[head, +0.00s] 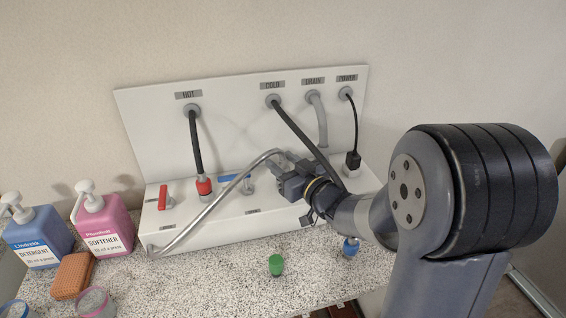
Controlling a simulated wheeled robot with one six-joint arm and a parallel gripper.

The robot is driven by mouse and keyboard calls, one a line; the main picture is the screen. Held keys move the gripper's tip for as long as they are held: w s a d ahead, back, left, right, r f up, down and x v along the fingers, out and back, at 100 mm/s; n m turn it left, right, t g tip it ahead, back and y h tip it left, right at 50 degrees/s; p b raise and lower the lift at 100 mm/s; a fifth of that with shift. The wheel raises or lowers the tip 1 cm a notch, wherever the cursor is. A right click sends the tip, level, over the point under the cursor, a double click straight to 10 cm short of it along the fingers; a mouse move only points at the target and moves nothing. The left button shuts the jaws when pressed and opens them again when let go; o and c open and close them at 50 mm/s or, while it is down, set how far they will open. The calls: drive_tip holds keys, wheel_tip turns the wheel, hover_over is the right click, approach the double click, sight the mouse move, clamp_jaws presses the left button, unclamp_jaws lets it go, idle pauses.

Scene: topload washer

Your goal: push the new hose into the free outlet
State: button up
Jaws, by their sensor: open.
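A silver braided hose (212,205) rises from the front left of the white panel's ledge and arches right to my gripper. Its far end is at my gripper (284,168), partly hidden by it. My gripper is open; I cannot tell whether the hose end lies between the fingers or beside them. A blue lever (234,177) and a small grey outlet (248,186) sit on the ledge just left of my gripper. The red-collared end of the dark HOT hose (204,187) sits on the ledge. The dark COLD hose (300,134) runs down behind my gripper; its lower end is hidden.
A red lever (163,197) stands at left. A grey drain hose (321,125) and black power plug (353,160) are at right. A green cap (276,264) and blue cap (350,246) are on the speckled counter (225,285). Blue (40,237) and pink bottles (101,225) stand left.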

drive_tip(key=v, duration=1)
drive_tip(key=shift+s, duration=0.3)
drive_tip(key=shift+w, duration=0.15)
drive_tip(key=x, duration=1)
drive_tip(key=shift+w+a, duration=0.1)
drive_tip(key=shift+w, duration=0.1)
drive_tip(key=shift+w+r+p, duration=0.1)
drive_tip(key=shift+r+p, duration=0.2)
drive_tip(key=shift+r, duration=0.2)
drive_tip(key=shift+f, duration=0.25)
